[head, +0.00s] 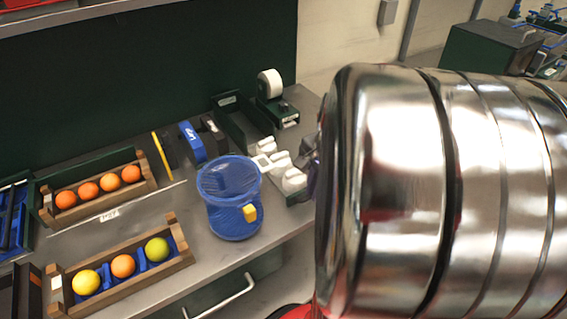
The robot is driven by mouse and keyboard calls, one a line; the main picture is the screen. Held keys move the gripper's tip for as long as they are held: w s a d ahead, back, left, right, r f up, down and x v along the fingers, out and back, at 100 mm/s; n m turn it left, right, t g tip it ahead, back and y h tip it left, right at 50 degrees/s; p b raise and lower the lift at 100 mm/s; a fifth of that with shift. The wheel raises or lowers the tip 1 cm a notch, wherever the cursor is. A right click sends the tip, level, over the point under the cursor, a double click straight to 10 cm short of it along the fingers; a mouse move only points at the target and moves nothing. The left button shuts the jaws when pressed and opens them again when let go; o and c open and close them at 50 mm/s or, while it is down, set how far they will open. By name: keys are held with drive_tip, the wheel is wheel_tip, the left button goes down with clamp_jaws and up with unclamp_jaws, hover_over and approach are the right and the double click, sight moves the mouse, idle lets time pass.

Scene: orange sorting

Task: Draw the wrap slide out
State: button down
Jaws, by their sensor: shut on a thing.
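The exact contact point is hidden.
A blue bucket (232,221) with a yellow tag stands just left of the slide. Wooden racks with oranges (98,187) and mixed fruit (123,266) are at left. The bench's front edge is close.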

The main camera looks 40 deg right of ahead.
drive_tip(key=shift+s, duration=0.2)
drive_tip(key=c, duration=1.8)
unclamp_jaws()
drive_tip(key=shift+s, duration=0.1)
drive_tip(key=shift+r, duration=0.15)
drive_tip(key=r, duration=0.4)
drive_tip(key=s+r, duration=0.1)
drive_tip(key=r, duration=0.3)
drive_tip(key=s+r, duration=0.1)
drive_tip(key=r, duration=0.4)
drive_tip(key=shift+s+a+r, duration=0.1)
drive_tip(key=shift+s+a, duration=0.1)
